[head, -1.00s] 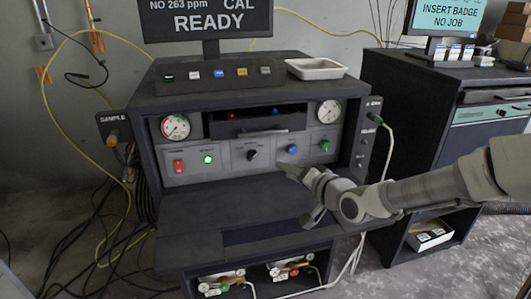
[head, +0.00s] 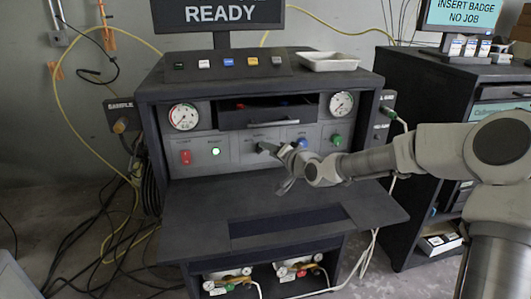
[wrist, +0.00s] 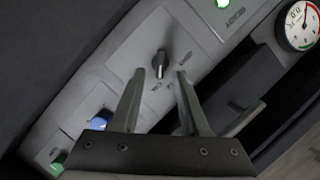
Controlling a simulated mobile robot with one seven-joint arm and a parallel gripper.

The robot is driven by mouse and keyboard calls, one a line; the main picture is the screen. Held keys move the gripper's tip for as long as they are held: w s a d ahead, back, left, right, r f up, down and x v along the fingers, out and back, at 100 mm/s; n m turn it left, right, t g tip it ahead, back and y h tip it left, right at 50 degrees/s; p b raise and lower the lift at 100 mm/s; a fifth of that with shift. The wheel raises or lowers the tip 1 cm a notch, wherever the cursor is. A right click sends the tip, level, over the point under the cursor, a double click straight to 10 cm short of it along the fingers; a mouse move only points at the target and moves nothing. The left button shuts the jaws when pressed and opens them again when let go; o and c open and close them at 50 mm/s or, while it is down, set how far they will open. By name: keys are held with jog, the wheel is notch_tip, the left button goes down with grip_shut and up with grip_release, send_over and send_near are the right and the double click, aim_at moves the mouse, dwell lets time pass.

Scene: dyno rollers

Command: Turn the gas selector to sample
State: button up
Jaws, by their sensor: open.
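The gas selector appears to be the black knob (wrist: 161,63) on the grey panel, seen in the wrist view with small labels around it too blurred to read. A pale pointer line shows on the knob. In the head view the knob area (head: 264,148) is partly covered by my gripper (head: 279,152). In the wrist view my gripper (wrist: 159,72) is open, with one fingertip on either side of the knob's near end. I cannot tell whether either finger touches it.
A blue knob (head: 302,143) and green knob (head: 336,139) sit right of the selector. A green-lit button (head: 215,151) and red switch (head: 185,157) are left. A drawer (head: 267,116) is above; a dark shelf (head: 190,215) juts out below.

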jog(key=shift+x, duration=1.55)
grip_shut()
